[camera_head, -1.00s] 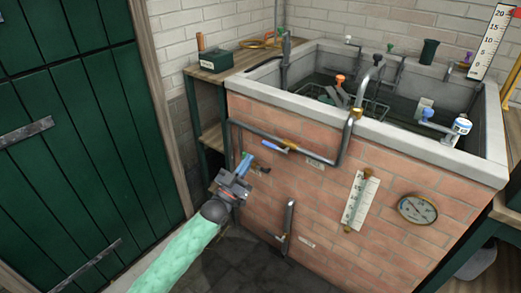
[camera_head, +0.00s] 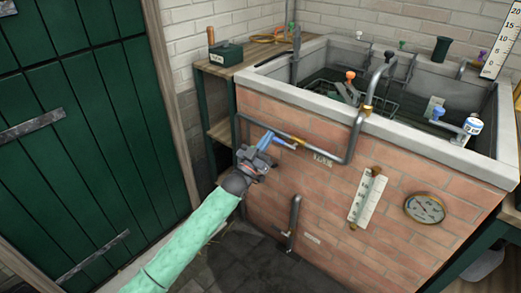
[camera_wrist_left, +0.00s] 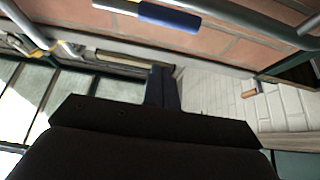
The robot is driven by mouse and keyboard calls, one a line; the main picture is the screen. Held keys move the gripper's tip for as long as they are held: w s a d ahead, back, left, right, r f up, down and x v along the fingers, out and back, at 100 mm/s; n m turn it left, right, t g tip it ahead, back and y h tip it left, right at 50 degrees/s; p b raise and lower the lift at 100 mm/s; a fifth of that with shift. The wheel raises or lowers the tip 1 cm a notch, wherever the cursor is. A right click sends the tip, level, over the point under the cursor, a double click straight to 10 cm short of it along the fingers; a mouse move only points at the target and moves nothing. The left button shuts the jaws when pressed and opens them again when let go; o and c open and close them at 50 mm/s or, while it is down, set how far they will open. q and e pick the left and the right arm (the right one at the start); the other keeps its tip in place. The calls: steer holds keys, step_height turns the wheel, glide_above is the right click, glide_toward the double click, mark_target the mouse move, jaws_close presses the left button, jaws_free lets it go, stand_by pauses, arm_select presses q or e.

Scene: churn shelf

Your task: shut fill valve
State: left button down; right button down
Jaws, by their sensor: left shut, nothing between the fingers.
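The fill valve's blue lever handle (camera_head: 283,143) lies along the grey pipe (camera_head: 312,152) on the front of the brick trough. In the left wrist view the blue handle (camera_wrist_left: 169,18) runs nearly level across the top, with a bare metal part at its left end. Contact is not evident. My right gripper is not in view.
The brick trough (camera_head: 300,110) carries a gauge strip (camera_head: 366,200), a round dial (camera_head: 425,208) and a low upright pipe (camera_head: 294,222). A wooden shelf (camera_head: 222,132) stands left of it. A green door (camera_head: 85,130) closes the left side. Dark floor is clear below.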

arm_select(q)
steer(key=shift+w+d+f, duration=0.5)
steer(key=shift+w+f, duration=0.1)
steer(key=shift+f, duration=0.1)
steer(key=shift+w+d+f, duration=0.45)
steer(key=shift+w+f, duration=0.15)
steer(key=shift+f, duration=0.05)
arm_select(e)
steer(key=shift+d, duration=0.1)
